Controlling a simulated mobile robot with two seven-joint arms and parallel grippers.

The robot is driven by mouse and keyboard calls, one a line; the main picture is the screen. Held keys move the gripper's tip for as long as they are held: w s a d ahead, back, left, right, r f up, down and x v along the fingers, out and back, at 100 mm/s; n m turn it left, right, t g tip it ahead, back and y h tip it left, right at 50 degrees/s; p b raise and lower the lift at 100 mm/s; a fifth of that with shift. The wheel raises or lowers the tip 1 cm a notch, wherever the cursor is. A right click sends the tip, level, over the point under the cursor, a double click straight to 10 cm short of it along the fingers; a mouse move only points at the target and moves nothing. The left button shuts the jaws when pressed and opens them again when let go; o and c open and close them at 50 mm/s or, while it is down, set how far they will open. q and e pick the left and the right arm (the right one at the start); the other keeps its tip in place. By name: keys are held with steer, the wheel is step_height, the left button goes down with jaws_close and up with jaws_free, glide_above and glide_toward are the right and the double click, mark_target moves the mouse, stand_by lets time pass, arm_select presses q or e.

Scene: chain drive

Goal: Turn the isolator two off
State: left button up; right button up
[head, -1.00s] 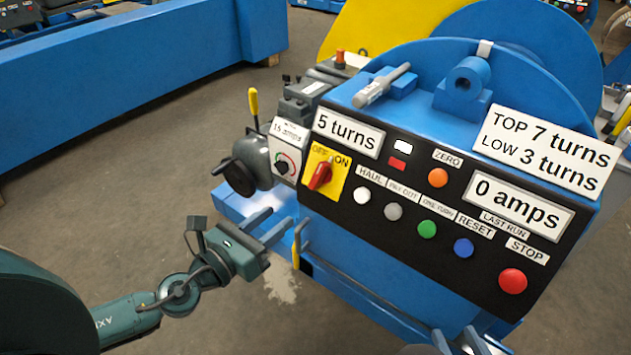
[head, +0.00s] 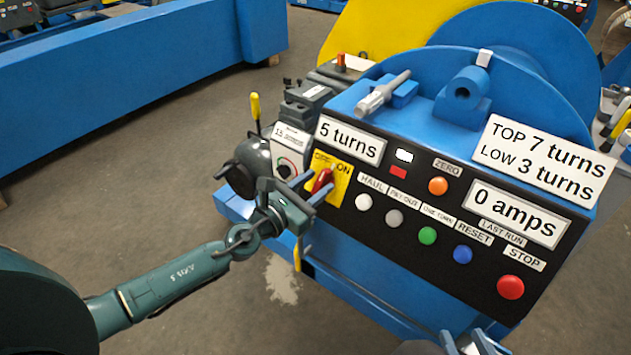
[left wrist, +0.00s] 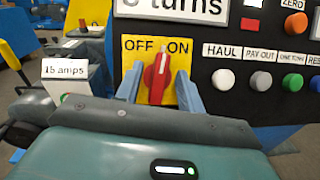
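The isolator is a red rotary knob (head: 322,180) on a yellow OFF/ON plate (head: 341,185) at the left end of the black panel. In the left wrist view the knob (left wrist: 157,76) stands nearly upright, its top leaning slightly right towards ON. My left gripper (head: 313,186) is open at the plate. In the left wrist view its fingers (left wrist: 158,88) stand on both sides of the knob, with gaps visible. The head view partly hides the knob behind a finger.
The panel (head: 400,229) carries several push buttons, including a red STOP (head: 510,287), and white readout plates. A grey "15 amps" box (head: 290,153) and a yellow-handled lever (head: 255,108) stand just left. Open floor lies left of the blue machine.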

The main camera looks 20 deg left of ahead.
arm_select(q)
steer(key=shift+w+d, duration=0.15)
steer(key=shift+w, duration=0.15)
steer(key=shift+c, duration=0.4)
jaws_close()
